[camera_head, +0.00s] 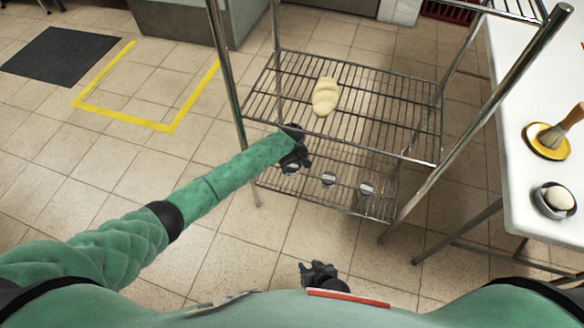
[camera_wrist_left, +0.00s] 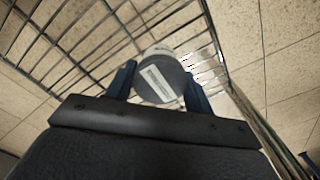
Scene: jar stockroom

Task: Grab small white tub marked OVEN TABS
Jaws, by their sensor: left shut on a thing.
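In the left wrist view, a small tub (camera_wrist_left: 160,80) with a grey round top, a white label and a whitish side sits between the fingers of my left gripper (camera_wrist_left: 160,88). The gripper is shut on it. The label print is too blurred to read. In the head view, my left gripper (camera_head: 295,158) is at the left part of the wire rack's lower shelf, and hides most of this tub. Two similar small tubs with grey tops and white labels, one in the middle (camera_head: 328,179) and one at right (camera_head: 366,189), stand on that shelf. My right gripper (camera_head: 319,273) is low, near my body; its fingers are unclear.
The wire rack's upper shelf (camera_head: 390,115) is above the lower shelf and holds a pale bread loaf (camera_head: 325,96). Metal posts stand at its corners. A white table (camera_head: 510,100) at right holds a brush on a yellow dish (camera_head: 548,143) and a bowl (camera_head: 553,201).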

